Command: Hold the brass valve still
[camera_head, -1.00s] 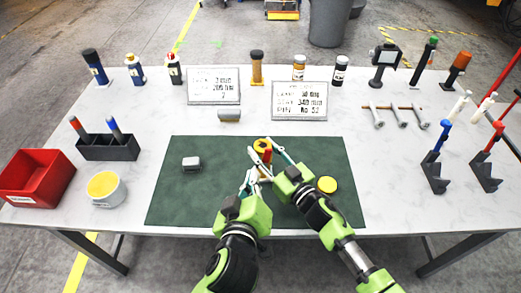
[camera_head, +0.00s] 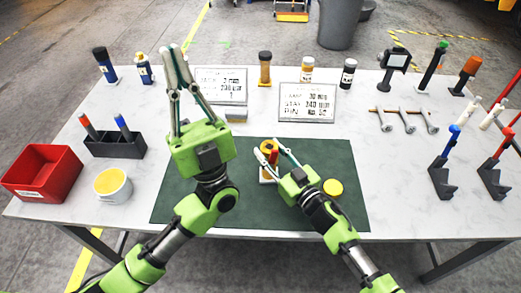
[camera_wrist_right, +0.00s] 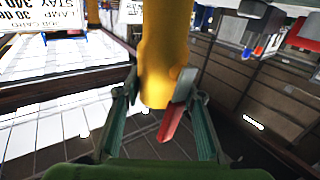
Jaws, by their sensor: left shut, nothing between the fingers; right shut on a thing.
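The brass valve (camera_head: 266,147) is yellow with a red lever and stands on the dark green mat (camera_head: 330,210). In the right wrist view the valve (camera_wrist_right: 160,55) is upright between the fingers, its red lever (camera_wrist_right: 171,121) pointing down. My right gripper (camera_head: 270,161) is shut on the valve from the right; its fingers flank the body in the wrist view (camera_wrist_right: 160,90). My left gripper (camera_head: 174,55) is shut and empty, raised to the left of the valve with its fingers pointing to the back of the table. The valve's lower part is partly hidden by my right gripper.
A yellow disc (camera_head: 333,187) lies on the mat beside my right gripper. Two printed signs (camera_head: 307,103) stand behind the mat. A red bin (camera_head: 42,174), a dark pen holder (camera_head: 115,144) and a white cup (camera_head: 113,186) are at left. Hooked stands (camera_head: 443,177) are at right.

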